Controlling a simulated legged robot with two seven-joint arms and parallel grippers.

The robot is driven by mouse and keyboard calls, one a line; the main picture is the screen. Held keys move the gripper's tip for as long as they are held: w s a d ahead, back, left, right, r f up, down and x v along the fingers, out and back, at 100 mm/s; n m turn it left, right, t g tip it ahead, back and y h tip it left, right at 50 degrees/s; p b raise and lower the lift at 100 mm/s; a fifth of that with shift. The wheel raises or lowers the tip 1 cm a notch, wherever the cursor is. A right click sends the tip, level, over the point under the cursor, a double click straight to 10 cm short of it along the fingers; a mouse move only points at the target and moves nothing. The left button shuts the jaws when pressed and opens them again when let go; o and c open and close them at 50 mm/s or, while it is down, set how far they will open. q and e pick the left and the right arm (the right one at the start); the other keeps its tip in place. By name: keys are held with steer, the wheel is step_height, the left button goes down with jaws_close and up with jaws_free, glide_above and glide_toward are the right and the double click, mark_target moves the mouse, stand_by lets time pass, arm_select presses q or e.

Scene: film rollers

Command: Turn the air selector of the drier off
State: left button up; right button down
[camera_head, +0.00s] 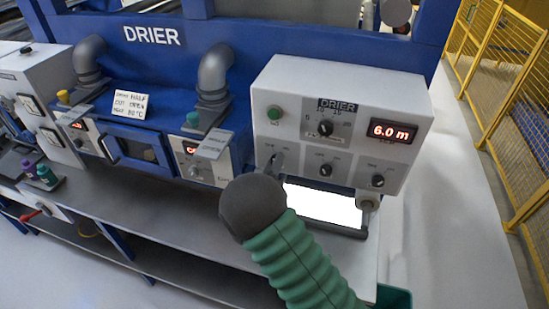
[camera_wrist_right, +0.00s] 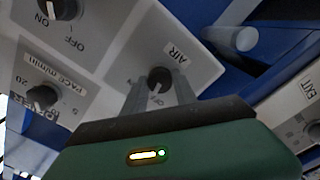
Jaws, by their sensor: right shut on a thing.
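The air selector is a small dark knob (camera_wrist_right: 159,74) on the drier's light grey panel, beside an AIR label in the right wrist view. Lettering that looks like OFF is beside the knob, near the fingertips. The two grey fingers of my right gripper (camera_wrist_right: 161,92) stand on either side of the knob and are shut on it. I cannot tell the knob's pointer direction. In the head view my right gripper (camera_head: 273,164) is at the lower left of the drier panel (camera_head: 350,110), largely hiding the knob. My left gripper is not in view.
The pace knob (camera_head: 325,127), two other knobs (camera_head: 325,170) (camera_head: 378,180) and a red 6.0 m display (camera_head: 392,131) share the panel. A bright lit plate (camera_head: 325,204) lies below it. An EXIT-labelled box (camera_wrist_right: 300,115) is close beside my right gripper. Yellow fencing (camera_head: 500,100) stands at the right.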

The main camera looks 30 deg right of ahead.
steer(key=shift+a+f+n+p, duration=0.15)
steer(key=shift+n+p, duration=0.75)
steer(key=shift+n, duration=0.7)
steer(key=c, duration=1.3)
jaws_free()
steer(key=shift+c, duration=0.2)
steer(key=o, duration=0.3)
steer(key=shift+w, duration=0.15)
steer(key=shift+o, duration=0.2)
steer(key=shift+a, duration=0.1)
